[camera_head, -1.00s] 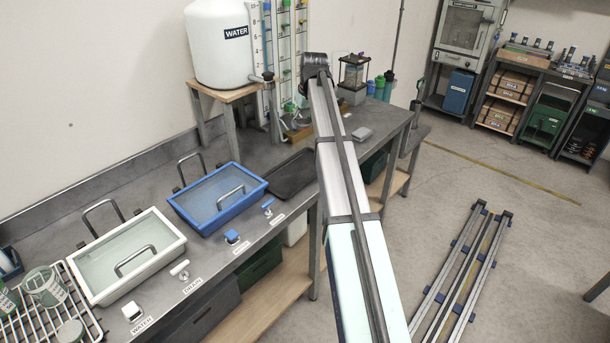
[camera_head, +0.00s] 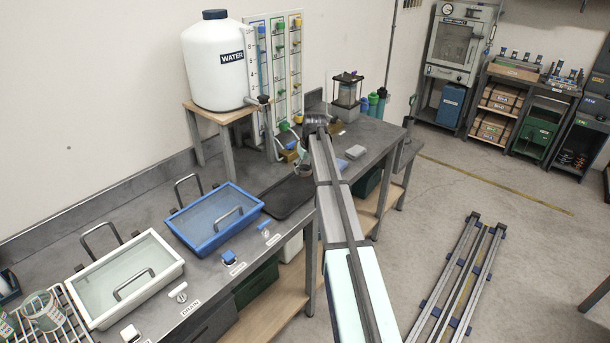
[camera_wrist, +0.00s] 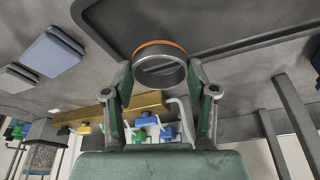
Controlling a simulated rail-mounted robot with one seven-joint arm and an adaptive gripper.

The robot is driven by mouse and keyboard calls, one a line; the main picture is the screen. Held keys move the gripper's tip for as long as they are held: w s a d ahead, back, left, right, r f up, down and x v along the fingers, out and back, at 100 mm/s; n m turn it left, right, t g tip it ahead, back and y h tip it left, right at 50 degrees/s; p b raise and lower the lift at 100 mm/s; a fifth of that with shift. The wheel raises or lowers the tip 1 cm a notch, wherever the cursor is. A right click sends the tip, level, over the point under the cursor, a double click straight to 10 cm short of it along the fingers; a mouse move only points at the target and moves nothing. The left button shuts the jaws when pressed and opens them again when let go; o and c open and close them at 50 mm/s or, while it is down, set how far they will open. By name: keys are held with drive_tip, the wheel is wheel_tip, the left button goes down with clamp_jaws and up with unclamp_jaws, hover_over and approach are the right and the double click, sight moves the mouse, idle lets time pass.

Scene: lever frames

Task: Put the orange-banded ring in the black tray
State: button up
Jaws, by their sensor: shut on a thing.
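The orange-banded ring (camera_wrist: 159,62) is a short grey metal ring with an orange band on one rim. It sits between the fingertips of my gripper (camera_wrist: 160,78), which is shut on it. In the head view the ring (camera_head: 303,170) is small, at the end of my arm, by the tray's back right part. The black tray (camera_head: 283,203) is a shallow dark tray on the grey bench, right of the blue-rimmed basin. In the wrist view the tray (camera_wrist: 235,25) fills the upper right, and the ring overlaps its edge. The ring's height above the tray is hard to tell.
A blue block (camera_wrist: 52,52) and a grey block (camera_wrist: 18,78) lie on the bench beside the tray. A valve panel (camera_head: 278,75) and a white water tank (camera_head: 215,70) stand behind it. The blue basin (camera_head: 213,222) is to the tray's left.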

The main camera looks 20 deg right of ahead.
sight(304, 183)
drive_tip(key=shift+f+p, duration=0.65)
drive_tip(key=shift+f, duration=1.9)
drive_tip(key=shift+f, duration=0.2)
drive_tip(key=o, duration=1.2)
drive_tip(key=b+v, duration=0.3)
drive_tip(key=v, duration=0.9)
drive_tip(key=shift+r, duration=0.2)
